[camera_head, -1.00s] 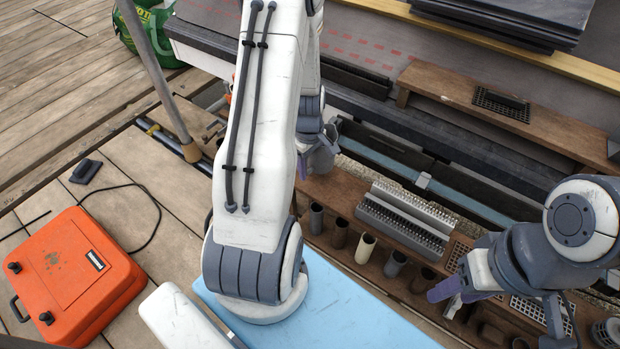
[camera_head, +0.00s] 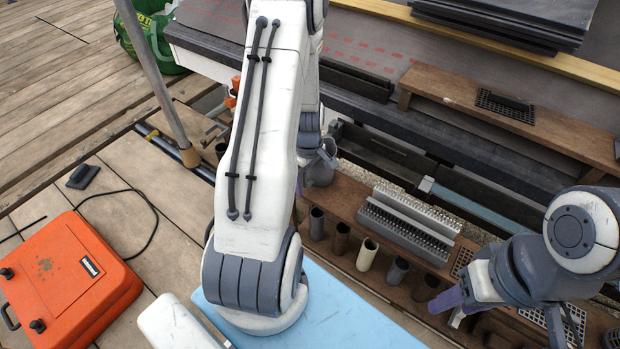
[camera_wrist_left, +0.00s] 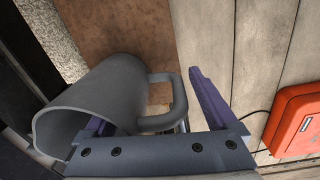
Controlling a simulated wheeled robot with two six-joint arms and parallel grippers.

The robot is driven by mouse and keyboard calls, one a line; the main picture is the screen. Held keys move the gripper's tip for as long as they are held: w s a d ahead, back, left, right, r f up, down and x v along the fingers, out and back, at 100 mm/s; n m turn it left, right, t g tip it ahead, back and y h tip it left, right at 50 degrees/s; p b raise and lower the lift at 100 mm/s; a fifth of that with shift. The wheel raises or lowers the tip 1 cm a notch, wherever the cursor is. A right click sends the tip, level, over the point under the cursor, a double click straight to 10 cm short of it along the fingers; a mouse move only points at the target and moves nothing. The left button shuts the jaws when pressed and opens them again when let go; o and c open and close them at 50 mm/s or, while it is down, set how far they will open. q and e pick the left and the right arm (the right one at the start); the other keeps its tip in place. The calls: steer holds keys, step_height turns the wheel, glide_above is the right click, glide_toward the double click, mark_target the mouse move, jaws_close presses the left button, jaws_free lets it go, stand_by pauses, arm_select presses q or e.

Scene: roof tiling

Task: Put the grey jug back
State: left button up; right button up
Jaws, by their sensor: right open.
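The grey jug (camera_head: 319,173) shows partly behind my left arm in the head view, near the brown plank. In the left wrist view the jug (camera_wrist_left: 98,98) lies tilted across the picture, its mouth to the lower left and its handle to the right. My left gripper (camera_wrist_left: 155,112) is around the handle side: one purple finger is at the jug's mouth, partly hidden, the other stands just right of the handle. The fingers are wide apart. Contact with the jug is unclear. My right gripper (camera_head: 447,308) is open and empty above the plank's right part.
Several tube-like pots (camera_head: 367,254) and a grey spiked block (camera_head: 408,226) stand along the plank. An orange case (camera_head: 70,275) lies on the deck at left. A metal pole (camera_head: 158,80) rises left of my left arm. Dark tiles (camera_head: 500,22) are stacked at the top right.

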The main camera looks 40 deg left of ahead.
arm_select(q)
steer(key=shift+r, duration=0.1)
steer(key=r+p, duration=0.2)
steer(key=r, duration=0.2)
steer(key=r+p, duration=0.2)
steer(key=r, duration=0.2)
steer(key=r+p, duration=0.2)
steer(key=r, duration=0.2)
steer(key=shift+s+r, duration=0.1)
steer(key=shift+s, duration=0.15)
steer(key=s+d+r+m, duration=0.1)
steer(key=d+r+m, duration=0.4)
steer(key=d, duration=0.4)
steer(key=d+r+m, duration=0.4)
steer(key=d+m, duration=0.1)
steer(key=d, duration=0.4)
steer(key=s+d+r+m, duration=0.3)
steer(key=s+d+m, duration=0.3)
steer(key=s+m, duration=0.1)
steer(key=s+d+r+m+h, duration=0.1)
steer(key=s+d+r+m, duration=0.2)
steer(key=s+d+m, duration=0.3)
steer(key=s+m, duration=0.1)
steer(key=s, duration=0.2)
steer(key=shift+d+r, duration=0.3)
steer(key=shift+r, duration=0.1)
steer(key=shift+s, duration=0.1)
